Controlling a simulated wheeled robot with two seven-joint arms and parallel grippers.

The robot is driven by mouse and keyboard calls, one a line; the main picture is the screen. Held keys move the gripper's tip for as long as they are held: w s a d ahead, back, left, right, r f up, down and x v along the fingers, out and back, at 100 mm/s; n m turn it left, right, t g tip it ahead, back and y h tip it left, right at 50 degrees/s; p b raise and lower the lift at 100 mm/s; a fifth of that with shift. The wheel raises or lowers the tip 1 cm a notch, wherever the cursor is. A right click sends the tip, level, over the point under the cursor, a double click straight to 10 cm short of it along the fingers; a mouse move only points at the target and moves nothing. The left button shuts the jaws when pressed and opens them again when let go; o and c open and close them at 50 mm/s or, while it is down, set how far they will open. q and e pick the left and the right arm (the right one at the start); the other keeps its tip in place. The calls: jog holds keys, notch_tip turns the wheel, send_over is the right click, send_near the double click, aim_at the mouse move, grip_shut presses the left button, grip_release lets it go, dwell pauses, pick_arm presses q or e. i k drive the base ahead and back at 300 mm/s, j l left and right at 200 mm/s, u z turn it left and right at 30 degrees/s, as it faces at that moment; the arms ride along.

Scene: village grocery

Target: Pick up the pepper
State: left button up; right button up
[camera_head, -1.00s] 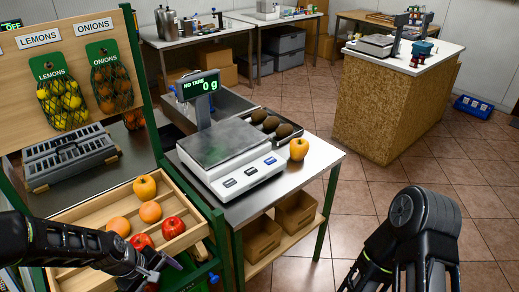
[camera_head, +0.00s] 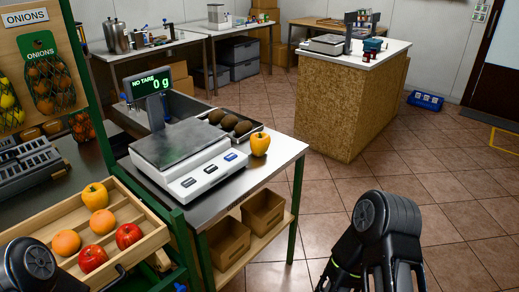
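One yellow pepper (camera_head: 260,144) stands on the metal table just right of the weighing scale (camera_head: 190,160). Part of my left arm shows at the bottom left corner, in front of the crate's near side. Part of my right arm shows at the bottom right, over the floor and apart from the table. The fingers of both grippers are out of the picture. Neither pepper is touched.
A dark tray (camera_head: 232,122) of brown produce sits behind the scale. The crate's wooden rim (camera_head: 146,243) is low. Cardboard boxes (camera_head: 262,213) fill the lower shelf. The tiled floor (camera_head: 350,195) right of the table is open.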

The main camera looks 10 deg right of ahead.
aim_at(260, 142)
jog(key=i+l, duration=0.15)
jog(key=l, duration=0.2)
jog(key=i+l, duration=0.15)
jog(key=l, duration=0.25)
jog(key=i+l, duration=0.15)
jog(key=l, duration=0.2)
jog(key=i+l, duration=0.15)
jog(key=l, duration=0.2)
jog(key=i+l, duration=0.15)
jog(key=l, duration=0.2)
jog(key=i+l, duration=0.15)
jog(key=l, duration=0.25)
jog(key=i+l, duration=0.15)
jog(key=l, duration=0.2)
jog(key=i+l, duration=0.15)
jog(key=l, duration=0.2)
